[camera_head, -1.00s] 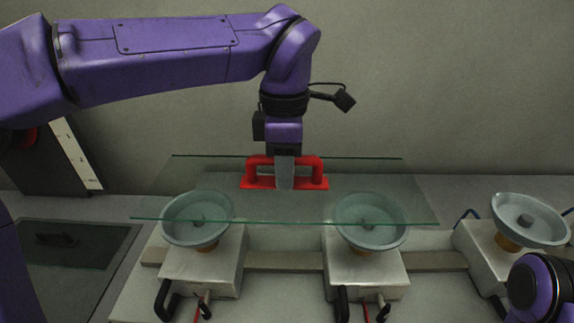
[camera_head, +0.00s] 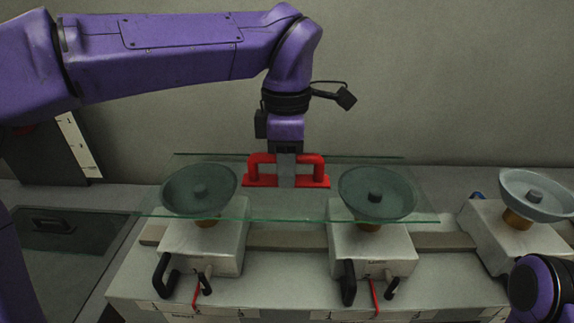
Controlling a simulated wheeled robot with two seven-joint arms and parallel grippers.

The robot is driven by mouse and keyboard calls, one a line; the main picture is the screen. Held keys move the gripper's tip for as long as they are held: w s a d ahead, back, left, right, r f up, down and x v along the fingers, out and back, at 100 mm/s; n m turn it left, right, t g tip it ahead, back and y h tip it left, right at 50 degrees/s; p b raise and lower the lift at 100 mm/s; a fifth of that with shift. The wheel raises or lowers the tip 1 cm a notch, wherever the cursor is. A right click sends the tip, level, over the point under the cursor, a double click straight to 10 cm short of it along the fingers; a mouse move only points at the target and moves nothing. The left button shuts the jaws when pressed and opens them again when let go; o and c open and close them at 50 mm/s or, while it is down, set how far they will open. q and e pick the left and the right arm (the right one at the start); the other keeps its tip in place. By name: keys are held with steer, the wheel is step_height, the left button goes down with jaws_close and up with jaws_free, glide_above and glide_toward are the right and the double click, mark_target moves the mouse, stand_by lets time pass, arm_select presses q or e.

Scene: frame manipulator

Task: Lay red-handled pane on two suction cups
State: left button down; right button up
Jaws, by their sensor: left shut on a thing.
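The clear glass pane (camera_head: 290,206) with a red handle (camera_head: 318,167) is level in the middle of the view. My left gripper (camera_head: 286,172) comes from above and is shut on the red handle. Two grey suction cups, the left one (camera_head: 199,191) and the middle one (camera_head: 376,193), show through the glass below it. Whether the glass touches the cups or hovers just over them, I cannot tell. My right gripper is out of view; only part of my right arm shows at the lower right.
A third suction cup (camera_head: 536,195) on its block stands at the right, clear of the pane. The cup blocks (camera_head: 203,247) sit along a rail (camera_head: 285,239) on the bench, with black levers in front. A dark panel (camera_head: 65,232) lies at the left.

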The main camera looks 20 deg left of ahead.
arm_select(q)
steer(key=shift+w, duration=0.35)
steer(key=shift+s+p, duration=0.15)
steer(key=shift+p, duration=0.15)
steer(key=shift+f, duration=0.3)
steer(key=c, duration=0.9)
jaws_free()
steer(key=shift+d, duration=0.1)
steer(key=shift+f, duration=0.1)
step_height(320, 180, up, 11)
steer(key=shift+f+p, duration=0.15)
steer(key=shift+p, duration=0.5)
